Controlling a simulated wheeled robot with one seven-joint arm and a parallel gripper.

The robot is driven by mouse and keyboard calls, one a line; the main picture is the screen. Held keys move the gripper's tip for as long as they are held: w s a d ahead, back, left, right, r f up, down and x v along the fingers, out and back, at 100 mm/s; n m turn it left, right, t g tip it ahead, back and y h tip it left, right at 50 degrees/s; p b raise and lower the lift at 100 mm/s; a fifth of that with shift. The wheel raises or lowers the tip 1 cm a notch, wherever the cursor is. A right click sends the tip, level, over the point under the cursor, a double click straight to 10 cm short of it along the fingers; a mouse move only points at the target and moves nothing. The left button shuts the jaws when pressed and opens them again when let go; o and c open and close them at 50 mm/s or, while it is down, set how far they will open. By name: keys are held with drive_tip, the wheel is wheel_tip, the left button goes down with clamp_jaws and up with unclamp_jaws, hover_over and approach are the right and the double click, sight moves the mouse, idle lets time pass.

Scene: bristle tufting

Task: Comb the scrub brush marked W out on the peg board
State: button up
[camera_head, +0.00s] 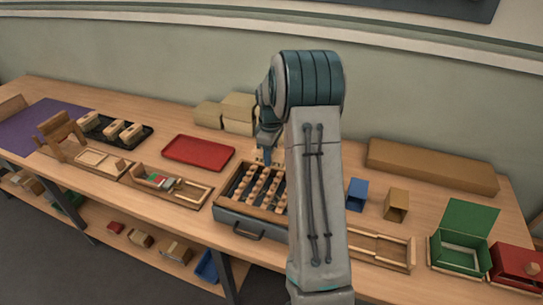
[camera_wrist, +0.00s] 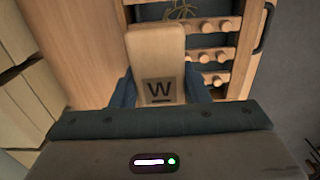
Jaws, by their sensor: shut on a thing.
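The scrub brush marked W (camera_wrist: 157,50) is a pale wooden block with a dark W on its near end. In the wrist view it sits between the two blue fingers of my gripper (camera_wrist: 160,92), which is shut on it. A few tan strands show just past its far end. The peg board (camera_head: 232,188), with rows of round wooden pegs, lies in a grey drawer-like case on the table. Its pegs (camera_wrist: 212,54) show right beside the brush in the wrist view. In the head view my gripper (camera_head: 267,145) is at the board's back edge; my arm hides the board's right part.
A red tray (camera_head: 198,152) lies left of the board, and a black tray (camera_head: 98,130) with several blocks stands farther left. Tan boxes (camera_head: 238,108) stand behind. A blue box (camera_head: 357,194), a brown box (camera_head: 397,205) and a green open box (camera_head: 462,252) stand to the right.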

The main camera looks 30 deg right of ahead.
drive_tip(key=shift+r+p, duration=0.3)
drive_tip(key=shift+r, duration=0.55)
